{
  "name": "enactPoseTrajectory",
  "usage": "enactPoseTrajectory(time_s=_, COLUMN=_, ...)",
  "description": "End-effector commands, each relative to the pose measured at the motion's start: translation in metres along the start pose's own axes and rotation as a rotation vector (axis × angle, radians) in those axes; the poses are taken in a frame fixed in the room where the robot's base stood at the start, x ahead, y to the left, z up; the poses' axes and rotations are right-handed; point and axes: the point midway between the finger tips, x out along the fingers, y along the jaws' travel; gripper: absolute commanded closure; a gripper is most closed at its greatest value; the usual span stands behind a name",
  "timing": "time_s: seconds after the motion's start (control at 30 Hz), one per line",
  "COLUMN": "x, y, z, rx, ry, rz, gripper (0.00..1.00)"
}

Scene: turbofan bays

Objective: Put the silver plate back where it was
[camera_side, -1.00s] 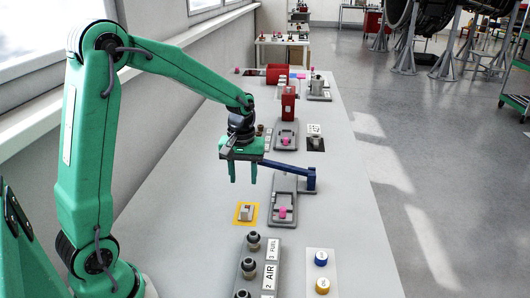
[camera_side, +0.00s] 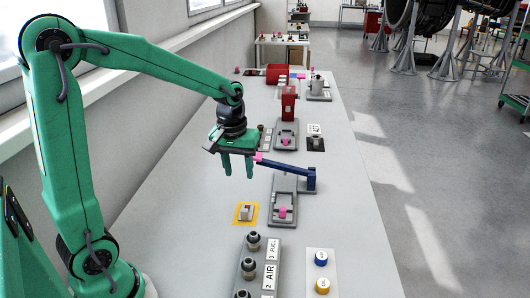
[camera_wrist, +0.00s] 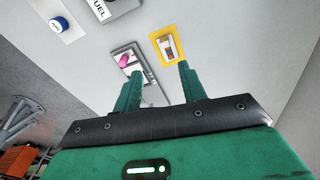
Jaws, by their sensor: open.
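A small silver-grey piece, which I take to be the silver plate (camera_side: 246,212), lies inside a yellow-bordered square (camera_side: 236,220) on the bench; both also show in the wrist view, the piece (camera_wrist: 168,46) within the yellow border (camera_wrist: 156,41). A grey fixture (camera_side: 291,196) with a pink knob (camera_side: 283,211) stands just right of the square; it also shows in the wrist view (camera_wrist: 118,50). My gripper (camera_side: 238,170) is open with nothing between its fingers, above the bench and beyond the yellow square in the side view. The wrist view shows its fingers (camera_wrist: 160,85) apart.
A blue swing arm (camera_side: 288,169) with a pink tip (camera_side: 259,157) reaches from its post towards my gripper, close beside the right finger. A red upright block (camera_side: 289,103) stands behind. A labelled strip of knobs (camera_side: 270,250) and blue and yellow buttons (camera_side: 321,258) are in front.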

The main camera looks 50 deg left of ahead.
Motion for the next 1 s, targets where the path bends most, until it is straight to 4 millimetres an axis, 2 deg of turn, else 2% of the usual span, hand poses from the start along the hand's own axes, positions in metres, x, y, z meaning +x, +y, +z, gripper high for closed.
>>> enactPoseTrajectory(time_s=0.03, x=-0.011, y=0.000, z=0.008, rx=0.032, ry=0.022, rz=0.012, gripper=0.58)
enactPoseTrajectory(time_s=0.2, x=-0.037, y=-0.002, z=0.034, rx=0.143, ry=0.085, rz=0.043, gripper=0.58)
enactPoseTrajectory(time_s=0.5, x=-0.070, y=-0.010, z=0.081, rx=0.336, ry=0.200, rz=0.090, gripper=0.58)
enactPoseTrajectory(time_s=0.8, x=-0.086, y=-0.022, z=0.125, rx=0.519, ry=0.315, rz=0.126, gripper=0.58)
enactPoseTrajectory(time_s=1.0, x=-0.088, y=-0.029, z=0.142, rx=0.595, ry=0.364, rz=0.137, gripper=0.58)
